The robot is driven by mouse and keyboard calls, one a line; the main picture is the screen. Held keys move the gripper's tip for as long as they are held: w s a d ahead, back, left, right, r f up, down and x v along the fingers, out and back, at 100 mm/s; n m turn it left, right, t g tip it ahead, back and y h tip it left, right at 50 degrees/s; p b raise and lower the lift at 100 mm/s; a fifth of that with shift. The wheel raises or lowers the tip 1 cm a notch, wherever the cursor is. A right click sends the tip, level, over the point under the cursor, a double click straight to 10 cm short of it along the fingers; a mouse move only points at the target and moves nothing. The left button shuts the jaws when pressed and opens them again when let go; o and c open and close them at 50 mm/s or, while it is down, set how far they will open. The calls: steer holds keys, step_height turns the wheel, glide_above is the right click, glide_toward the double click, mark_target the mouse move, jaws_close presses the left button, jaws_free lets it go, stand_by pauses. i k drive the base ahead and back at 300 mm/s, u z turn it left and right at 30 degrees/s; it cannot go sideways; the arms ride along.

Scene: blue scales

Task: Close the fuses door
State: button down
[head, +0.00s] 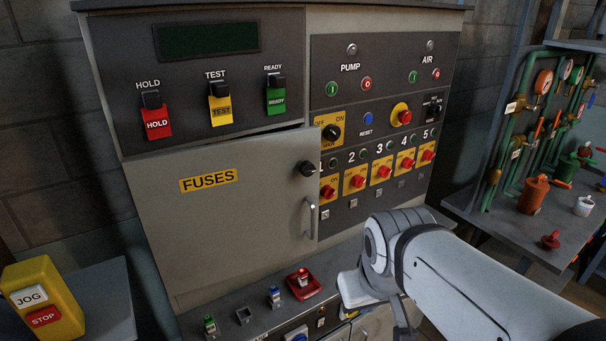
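The fuses door (225,225) is a grey panel with a yellow FUSES label (208,180) on the lower left of the cabinet. It stands slightly ajar: a dark gap shows along its top edge, and its right edge juts in front of the switch panel. My gripper (372,300) is below and right of the handle, apart from the door. Its fingers are mostly hidden by my wrist, so I cannot tell whether it is open or shut.
A switch panel (440,85) with numbered red switches is right of the door. A ledge (255,325) below carries small fuses and a red tray (303,287). A yellow JOG/STOP box (45,285) stands at left. Green pipes and valves (520,140) are at right.

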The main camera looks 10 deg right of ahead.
mark_target(210, 214)
steer(key=k, duration=1.6)
steer(key=u, duration=1.05)
steer(key=i, duration=1.1)
steer(key=z, duration=1.4)
steer(key=i, duration=1)
